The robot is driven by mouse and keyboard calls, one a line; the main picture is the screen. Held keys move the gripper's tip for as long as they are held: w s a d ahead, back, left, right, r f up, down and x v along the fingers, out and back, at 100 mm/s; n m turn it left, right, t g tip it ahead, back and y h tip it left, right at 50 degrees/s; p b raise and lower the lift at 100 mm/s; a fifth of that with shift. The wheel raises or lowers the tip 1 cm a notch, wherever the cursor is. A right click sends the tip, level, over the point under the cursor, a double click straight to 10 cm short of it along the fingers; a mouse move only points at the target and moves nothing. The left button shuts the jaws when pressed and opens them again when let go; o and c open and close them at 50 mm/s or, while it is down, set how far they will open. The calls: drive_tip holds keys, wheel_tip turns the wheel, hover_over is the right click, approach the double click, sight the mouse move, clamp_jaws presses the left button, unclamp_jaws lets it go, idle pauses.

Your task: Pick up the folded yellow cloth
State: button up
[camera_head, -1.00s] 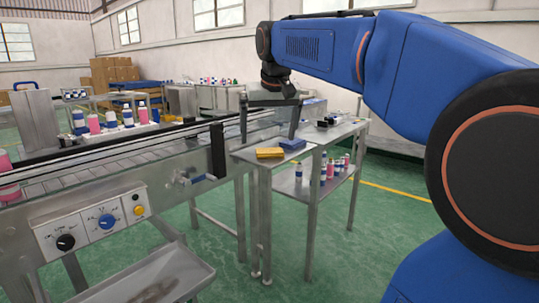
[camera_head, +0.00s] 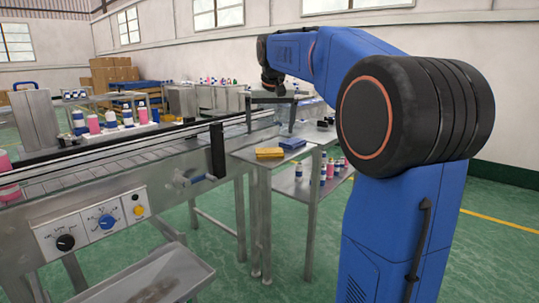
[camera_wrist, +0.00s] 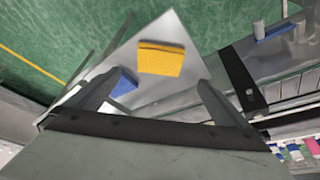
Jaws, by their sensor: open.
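The folded yellow cloth (camera_head: 269,153) lies on the near end of a small metal side table (camera_head: 247,158), beside the conveyor. In the wrist view the yellow cloth (camera_wrist: 160,58) sits near the upper middle, beyond and between the fingertips, with nothing between the fingers. A blue cloth (camera_head: 292,143) lies right next to it; in the wrist view the blue cloth (camera_wrist: 122,80) is partly hidden behind one finger. My gripper (camera_head: 270,130) is open and empty, above the table and apart from the yellow cloth. In the wrist view my gripper (camera_wrist: 150,85) has its fingers spread wide.
Bottles (camera_head: 328,168) stand on a lower shelf. A control panel (camera_head: 92,225) is at the front left. Green floor is free in front of the table.

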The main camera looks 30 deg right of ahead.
sight(270, 151)
drive_tip(key=x, duration=0.4)
drive_tip(key=shift+s+x, duration=0.2)
drive_tip(key=shift+x, duration=1.1)
drive_tip(key=shift+s+x, duration=0.2)
drive_tip(key=shift+x, duration=1.15)
drive_tip(key=shift+f, duration=0.15)
drive_tip(key=c, duration=1.1)
